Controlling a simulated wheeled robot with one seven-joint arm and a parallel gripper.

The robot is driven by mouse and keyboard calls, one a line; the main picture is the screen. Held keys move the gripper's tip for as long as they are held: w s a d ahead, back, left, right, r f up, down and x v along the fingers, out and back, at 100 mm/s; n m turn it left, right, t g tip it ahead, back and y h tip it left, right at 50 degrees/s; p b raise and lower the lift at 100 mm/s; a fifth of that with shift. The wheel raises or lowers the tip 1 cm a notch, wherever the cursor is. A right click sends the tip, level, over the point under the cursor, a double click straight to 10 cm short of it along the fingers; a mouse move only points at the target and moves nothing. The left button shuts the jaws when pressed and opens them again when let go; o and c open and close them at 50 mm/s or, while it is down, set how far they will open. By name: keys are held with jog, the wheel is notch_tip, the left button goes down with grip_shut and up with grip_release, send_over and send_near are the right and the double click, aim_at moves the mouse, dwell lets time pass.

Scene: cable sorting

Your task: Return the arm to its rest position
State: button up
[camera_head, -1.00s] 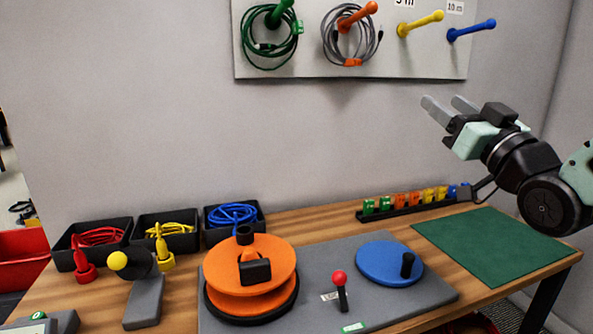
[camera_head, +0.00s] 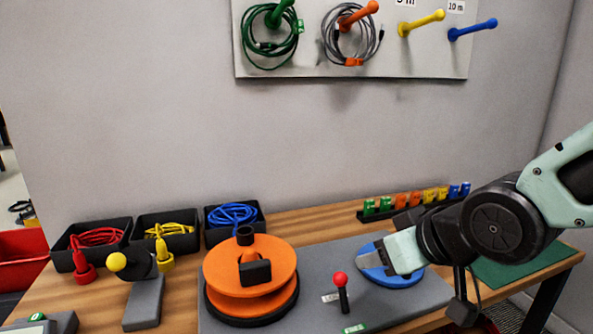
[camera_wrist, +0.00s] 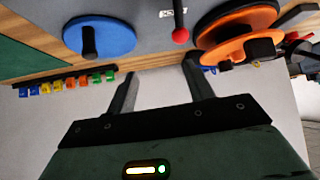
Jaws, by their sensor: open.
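My gripper (camera_head: 377,257) is over the right part of the bench in the head view, in front of the blue disc (camera_head: 400,278) and partly hiding it. In the wrist view my gripper (camera_wrist: 160,80) has its two fingers spread apart with nothing between them. The wrist view also shows the blue disc (camera_wrist: 112,33), the orange reel (camera_wrist: 228,45) and the red-knobbed lever (camera_wrist: 180,20) beyond the fingers.
The orange reel (camera_head: 250,263) and red-knobbed lever (camera_head: 341,285) stand on the grey mat (camera_head: 320,262). Bins of red, yellow and blue cable (camera_head: 232,217) line the back left. A rack of coloured clips (camera_head: 400,202) is behind my gripper. Pegs (camera_head: 420,23) hang on the wall above.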

jog(key=s+f+n+g+h, duration=0.1)
jog(key=s+f+g+h, duration=0.2)
jog(key=s, duration=0.6)
jog(key=s+f+n+g+h, duration=0.1)
jog(key=s+f+n+g, duration=0.3)
jog(key=s, duration=0.6)
notch_tip(320, 180, up, 18)
jog(key=m+g+p, duration=0.1)
jog(key=m+p, duration=0.1)
jog(key=p, duration=1.4)
jog(key=shift+w+d+f+m, duration=0.2)
jog(key=shift+w+m, duration=0.1)
jog(key=shift+w, duration=0.05)
